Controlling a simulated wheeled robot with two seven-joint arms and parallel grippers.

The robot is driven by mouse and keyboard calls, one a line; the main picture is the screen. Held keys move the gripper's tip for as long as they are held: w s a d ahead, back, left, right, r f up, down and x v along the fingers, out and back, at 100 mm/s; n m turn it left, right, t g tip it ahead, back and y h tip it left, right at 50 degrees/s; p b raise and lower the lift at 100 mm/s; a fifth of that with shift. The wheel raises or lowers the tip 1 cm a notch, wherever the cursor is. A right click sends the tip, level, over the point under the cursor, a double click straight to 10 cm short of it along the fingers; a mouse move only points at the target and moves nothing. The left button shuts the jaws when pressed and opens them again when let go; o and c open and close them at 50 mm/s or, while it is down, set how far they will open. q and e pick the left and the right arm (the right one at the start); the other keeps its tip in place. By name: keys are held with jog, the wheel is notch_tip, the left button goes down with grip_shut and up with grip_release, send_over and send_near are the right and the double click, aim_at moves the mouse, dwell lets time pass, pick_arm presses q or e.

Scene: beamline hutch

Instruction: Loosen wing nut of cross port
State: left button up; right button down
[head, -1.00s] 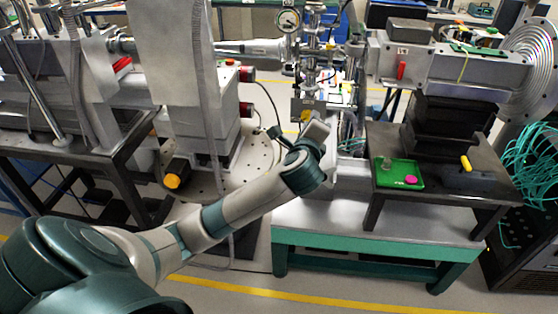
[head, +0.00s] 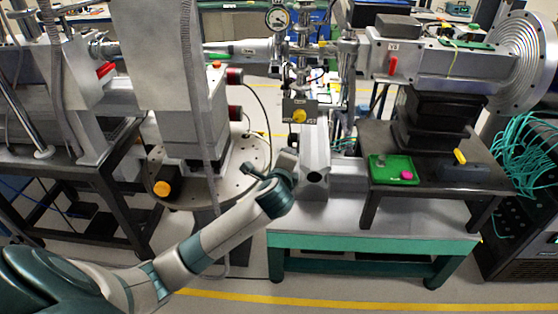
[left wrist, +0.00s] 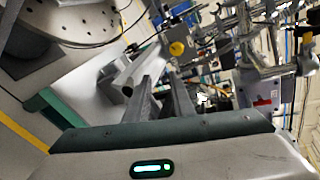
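My left gripper (head: 287,160) is left of and below a small plate with a yellow knob (head: 299,116), on the central upright vacuum column (head: 303,60). In the left wrist view its two fingers (left wrist: 163,72) are apart with nothing between them; the yellow knob (left wrist: 177,48) is beyond the tips. A pale tube with a dark round opening (head: 315,178) lies right of the gripper; what looks like the same tube (left wrist: 128,88) is left of the fingers in the wrist view. I cannot make out a wing nut or tell which fitting is the cross port. My right gripper is out of view.
A dark stand (head: 425,140) on the green-edged table (head: 375,242) carries a green tray (head: 390,170) with a pink item. Teal cables (head: 525,160) hang at right.

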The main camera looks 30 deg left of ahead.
aim_at(330, 47)
pick_arm(q)
jog(key=shift+f, duration=0.2)
jog(key=shift+r, duration=0.1)
jog(key=d+r+t+h+p, duration=0.1)
jog(key=r+t+h+p, duration=0.1)
jog(key=r, duration=1.1)
jog(key=w+d+r+m+t+h+p, duration=0.1)
jog(key=d+r+t+h+p, duration=0.1)
jog(key=r, duration=1.2)
jog(key=shift+d+r+t+h+p, duration=0.2)
jog(key=shift+d+t+h+p, duration=0.15)
jog(key=shift+p, duration=0.25)
jog(key=shift+w+a, duration=0.1)
jog(key=shift+w, duration=0.15)
jog(key=w+p, duration=0.2)
jog(key=w, duration=0.3)
jog(key=w+p, duration=0.2)
jog(key=w, duration=0.3)
jog(key=w+p, duration=0.2)
jog(key=w, duration=0.3)
jog(key=shift+w+a+f+p, duration=0.1)
jog(key=shift+w+a+p, duration=0.2)
jog(key=shift+a, duration=0.1)
jog(key=shift+w+f, duration=0.15)
jog(key=shift+w, duration=0.6)
